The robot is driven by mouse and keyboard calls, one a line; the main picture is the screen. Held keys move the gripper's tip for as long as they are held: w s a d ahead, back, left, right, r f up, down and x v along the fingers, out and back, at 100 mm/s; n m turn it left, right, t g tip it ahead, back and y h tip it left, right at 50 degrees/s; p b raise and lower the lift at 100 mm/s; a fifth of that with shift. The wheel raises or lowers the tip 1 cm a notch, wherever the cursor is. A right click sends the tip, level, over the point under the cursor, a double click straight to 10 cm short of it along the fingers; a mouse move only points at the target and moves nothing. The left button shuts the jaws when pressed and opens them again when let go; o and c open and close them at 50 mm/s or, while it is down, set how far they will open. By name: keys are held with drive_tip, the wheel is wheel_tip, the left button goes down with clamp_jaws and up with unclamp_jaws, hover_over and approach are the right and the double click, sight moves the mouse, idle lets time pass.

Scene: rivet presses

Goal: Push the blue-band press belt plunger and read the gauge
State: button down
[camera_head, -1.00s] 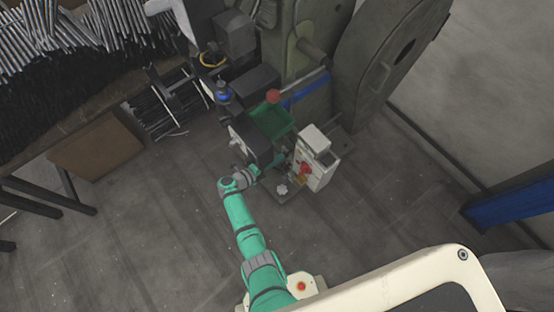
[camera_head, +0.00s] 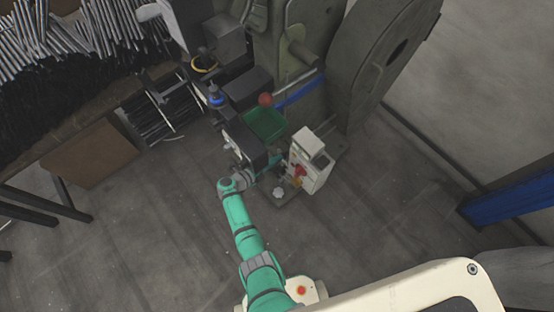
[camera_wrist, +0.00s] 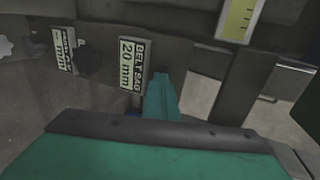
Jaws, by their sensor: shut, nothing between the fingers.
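The press with the blue band (camera_head: 299,92) stands at the top centre of the head view. My gripper (camera_wrist: 163,82) is shut and empty; its teal fingertips point at a dark panel in the wrist view. A label reading "BELT SAG 20 mm" (camera_wrist: 131,66) is just left of the fingertips. A dark round knob (camera_wrist: 90,59), possibly the plunger, is left of that label; I cannot tell for sure. A pale yellow gauge scale with tick marks (camera_wrist: 240,18) is cut off at the top right, and I cannot make out a reading.
A white control box with a red knob (camera_head: 311,163) stands right of my wrist. A rack of metal rods (camera_head: 80,45) is at the upper left.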

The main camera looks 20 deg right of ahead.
drive_tip(key=f+v, duration=0.1)
drive_tip(key=v, duration=1.2)
drive_tip(key=shift+s+a, duration=0.3)
drive_tip(key=shift+a, duration=0.05)
